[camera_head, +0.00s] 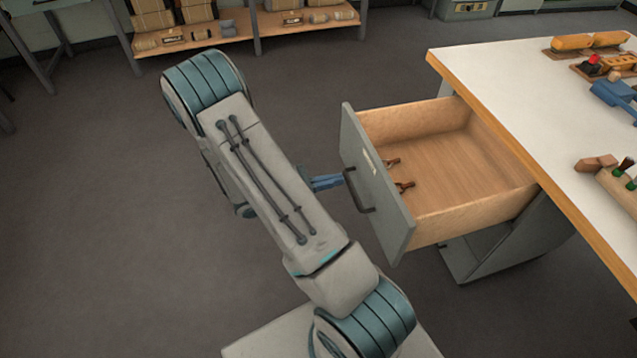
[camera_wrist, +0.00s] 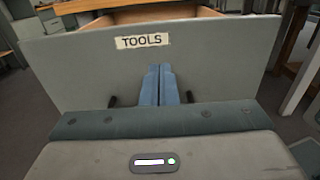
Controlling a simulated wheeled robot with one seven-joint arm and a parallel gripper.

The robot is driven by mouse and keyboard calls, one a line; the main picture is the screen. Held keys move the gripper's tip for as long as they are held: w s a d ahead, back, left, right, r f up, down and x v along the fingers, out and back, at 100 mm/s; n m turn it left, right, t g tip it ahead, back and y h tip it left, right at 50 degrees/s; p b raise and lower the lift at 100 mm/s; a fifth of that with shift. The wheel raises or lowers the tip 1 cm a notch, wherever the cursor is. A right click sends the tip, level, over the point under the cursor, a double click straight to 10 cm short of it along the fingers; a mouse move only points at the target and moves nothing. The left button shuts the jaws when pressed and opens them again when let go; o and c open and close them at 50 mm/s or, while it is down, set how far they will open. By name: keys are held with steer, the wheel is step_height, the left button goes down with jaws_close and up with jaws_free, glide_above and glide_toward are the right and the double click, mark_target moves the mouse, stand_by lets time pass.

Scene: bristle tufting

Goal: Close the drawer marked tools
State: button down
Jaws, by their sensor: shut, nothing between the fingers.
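The drawer (camera_head: 480,165) is pulled out from under the workbench, and its wooden inside shows in the head view. Its grey front (camera_head: 375,185) has a dark handle (camera_head: 358,190) on the outer face. In the wrist view the drawer front (camera_wrist: 230,60) fills the middle and bears a label (camera_wrist: 141,41) reading TOOLS. My gripper (camera_head: 340,180) has its blue fingers shut and empty, pointing at the drawer front by the handle. The blue fingers (camera_wrist: 158,72) lie just below the label in the wrist view. I cannot tell whether the fingertips touch the front.
Two small tools with reddish-brown handles (camera_head: 404,186) lie inside the drawer near its front. The white workbench top (camera_head: 510,95) carries brushes, blocks and a blue device (camera_head: 615,98). A shelf (camera_head: 240,35) with packages stands at the back. The floor left of my arm is clear.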

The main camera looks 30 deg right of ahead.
mark_target(373, 171)
steer(key=x, duration=0.7)
steer(key=shift+s+d, duration=0.1)
steer(key=shift+d, duration=0.2)
steer(key=shift+d, duration=0.1)
